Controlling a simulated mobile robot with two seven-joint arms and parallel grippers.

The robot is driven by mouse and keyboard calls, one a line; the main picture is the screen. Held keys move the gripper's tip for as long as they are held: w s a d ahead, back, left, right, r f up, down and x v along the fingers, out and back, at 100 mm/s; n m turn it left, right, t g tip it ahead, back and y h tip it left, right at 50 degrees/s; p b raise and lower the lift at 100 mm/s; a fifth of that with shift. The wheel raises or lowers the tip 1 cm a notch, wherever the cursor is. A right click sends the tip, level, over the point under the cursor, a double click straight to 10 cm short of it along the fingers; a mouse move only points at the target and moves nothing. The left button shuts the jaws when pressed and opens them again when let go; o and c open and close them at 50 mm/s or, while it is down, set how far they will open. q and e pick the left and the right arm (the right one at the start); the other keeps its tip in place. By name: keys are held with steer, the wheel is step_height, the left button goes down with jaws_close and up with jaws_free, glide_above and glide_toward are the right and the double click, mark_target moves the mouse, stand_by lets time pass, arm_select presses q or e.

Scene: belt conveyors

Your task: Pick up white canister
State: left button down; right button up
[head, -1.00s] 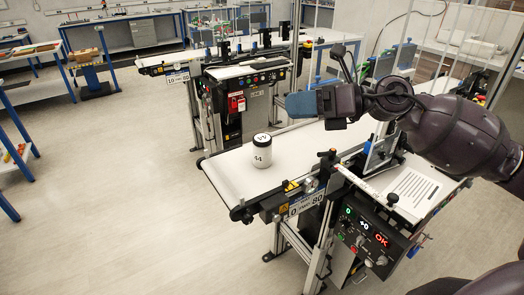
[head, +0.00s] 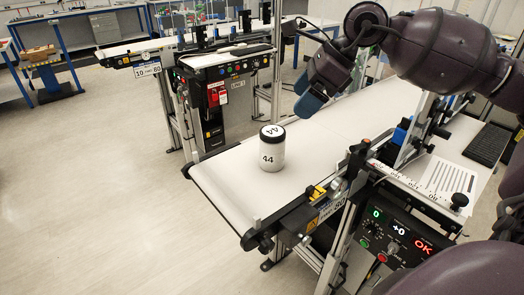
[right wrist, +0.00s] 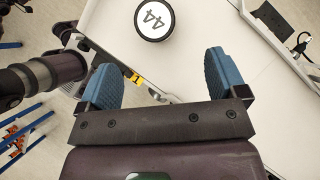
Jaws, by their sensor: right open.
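The white canister (head: 271,153) stands upright near the end of the closer conveyor belt (head: 222,178). My left gripper is not in view.
A control panel (head: 393,241) with lit displays stands at the belt's right side, with metal posts and guides beside it. A second conveyor (head: 225,60) stands farther back. Open floor (head: 100,190) lies to the left.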

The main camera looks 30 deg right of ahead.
mark_target(273, 131)
steer(key=b+x, duration=0.1)
steer(key=x, duration=0.3)
steer(key=shift+s+a+f, duration=0.1)
steer(key=shift+f, duration=0.1)
steer(key=shift+a+b+x, duration=0.15)
steer(key=shift+b+x, duration=0.15)
steer(key=shift+x, duration=1.25)
steer(key=shift+a+b+x, duration=0.2)
steer(key=shift+b+x, duration=0.1)
steer(key=shift+x, duration=1.25)
steer(key=shift+r, duration=0.2)
steer(key=c, duration=1.2)
steer(key=shift+r, duration=0.1)
